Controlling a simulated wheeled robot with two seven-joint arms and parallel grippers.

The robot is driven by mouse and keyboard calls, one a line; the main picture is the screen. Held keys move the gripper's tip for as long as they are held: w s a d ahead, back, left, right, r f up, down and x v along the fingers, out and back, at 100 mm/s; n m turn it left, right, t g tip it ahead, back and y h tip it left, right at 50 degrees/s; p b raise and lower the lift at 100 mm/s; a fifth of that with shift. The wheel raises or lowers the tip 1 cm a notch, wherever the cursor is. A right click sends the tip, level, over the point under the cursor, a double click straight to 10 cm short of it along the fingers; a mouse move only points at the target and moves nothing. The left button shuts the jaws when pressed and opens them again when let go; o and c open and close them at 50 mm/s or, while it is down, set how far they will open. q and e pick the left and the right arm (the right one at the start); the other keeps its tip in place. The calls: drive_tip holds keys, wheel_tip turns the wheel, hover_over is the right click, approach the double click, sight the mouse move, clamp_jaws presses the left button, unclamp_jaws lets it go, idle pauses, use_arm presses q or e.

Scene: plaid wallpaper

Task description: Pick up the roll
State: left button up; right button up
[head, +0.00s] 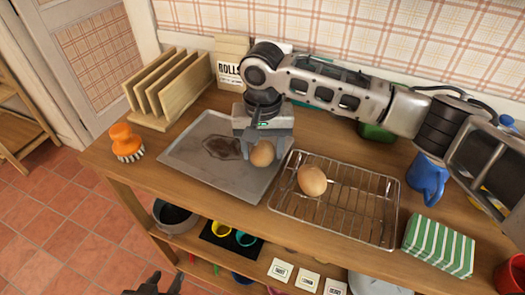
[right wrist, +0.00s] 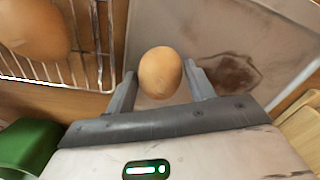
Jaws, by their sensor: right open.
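A round brown roll (head: 262,153) sits at the right side of the grey baking tray (head: 188,165). My right gripper (head: 263,160) is over this roll from above. In the right wrist view the roll (right wrist: 160,70) lies between the two open fingers (right wrist: 161,78), with a small gap showing on each side. A second roll (head: 312,180) rests on the wire cooling rack (head: 352,212); it also shows at the top left of the right wrist view (right wrist: 35,28). My left gripper (head: 155,285) is a dark shape at the bottom edge, partly cut off.
A wooden rack (head: 165,90) and a paper bag marked ROLLS (head: 229,62) stand at the back. An orange brush (head: 126,142) is left of the tray.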

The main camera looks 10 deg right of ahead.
drive_tip(key=c, duration=0.6)
drive_tip(key=shift+r, duration=0.1)
